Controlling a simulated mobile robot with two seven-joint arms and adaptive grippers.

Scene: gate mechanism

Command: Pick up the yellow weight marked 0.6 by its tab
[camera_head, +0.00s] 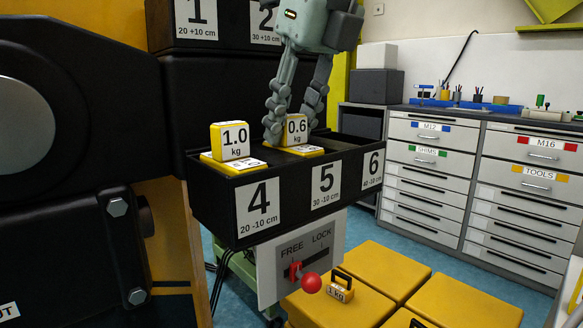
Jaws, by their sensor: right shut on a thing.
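The yellow weight marked 0.6 (297,129) stands on the black tray in the compartment labelled 5, on a yellow base with a white label (304,150). My right gripper (283,128) comes down from above with its fingers at the weight. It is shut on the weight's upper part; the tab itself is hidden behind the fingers. The weight looks upright and still at its base. My left gripper is not in view.
A yellow 1.0 kg weight (230,141) stands left in compartment 4. The black tray (288,207) has a raised front wall. Compartment 6 looks empty. Below are a FREE/LOCK lever with a red knob (311,283) and a 1 kg weight (340,289) on yellow blocks.

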